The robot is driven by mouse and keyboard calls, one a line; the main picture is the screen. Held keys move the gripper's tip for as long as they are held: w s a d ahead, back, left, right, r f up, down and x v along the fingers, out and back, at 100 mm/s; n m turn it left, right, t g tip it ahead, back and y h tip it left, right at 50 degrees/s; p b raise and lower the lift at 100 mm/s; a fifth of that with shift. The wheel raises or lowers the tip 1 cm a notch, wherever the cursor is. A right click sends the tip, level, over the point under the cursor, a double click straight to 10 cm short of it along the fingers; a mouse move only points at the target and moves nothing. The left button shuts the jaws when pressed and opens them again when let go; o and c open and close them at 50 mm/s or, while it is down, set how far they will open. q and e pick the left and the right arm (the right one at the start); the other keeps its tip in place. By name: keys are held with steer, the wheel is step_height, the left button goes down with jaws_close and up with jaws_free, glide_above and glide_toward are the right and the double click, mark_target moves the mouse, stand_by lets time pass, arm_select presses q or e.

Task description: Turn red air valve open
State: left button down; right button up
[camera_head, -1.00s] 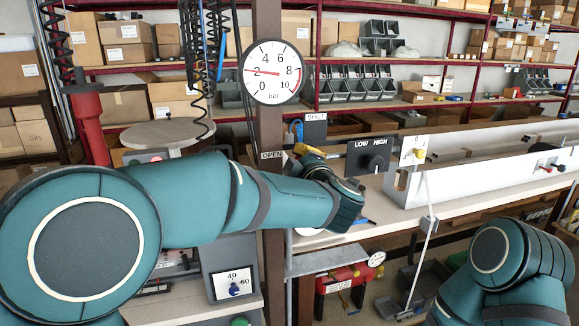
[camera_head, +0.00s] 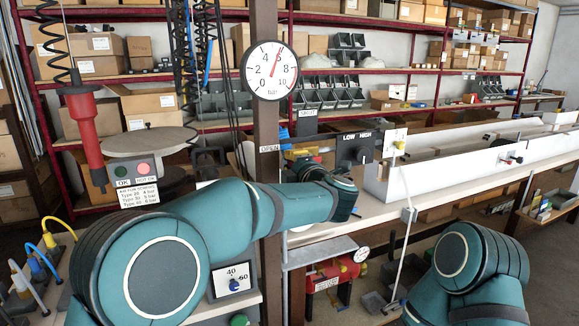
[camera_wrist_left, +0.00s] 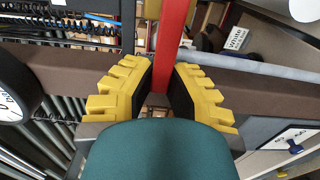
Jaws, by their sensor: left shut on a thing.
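My left gripper (camera_head: 301,157) reaches across to the brown post, near the OPEN label (camera_head: 269,149) and to the lower left of the SHUT label (camera_head: 307,112). In the left wrist view its yellow fingers (camera_wrist_left: 163,80) are on either side of the red valve lever (camera_wrist_left: 173,40) and shut on it. The lower part of the lever is hidden by the gripper. The round pressure gauge (camera_head: 270,70) on the post has its red needle near 6 bar. The valve body is hidden behind my left arm. My right gripper is out of view.
A LOW/HIGH switch box (camera_head: 357,147) stands right of the gripper on the bench. A long white profile (camera_head: 455,162) lies further right. A red tool (camera_head: 84,130) hangs at left. A red unit with a small gauge (camera_head: 335,270) sits below.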

arm_select(q)
steer(key=shift+d+f, duration=0.1)
steer(key=shift+f, duration=0.05)
stand_by(0.3)
steer(key=c, duration=0.9)
jaws_free()
steer(key=shift+s, duration=0.1)
steer(key=shift+c, duration=0.2)
steer(key=v, duration=1.2)
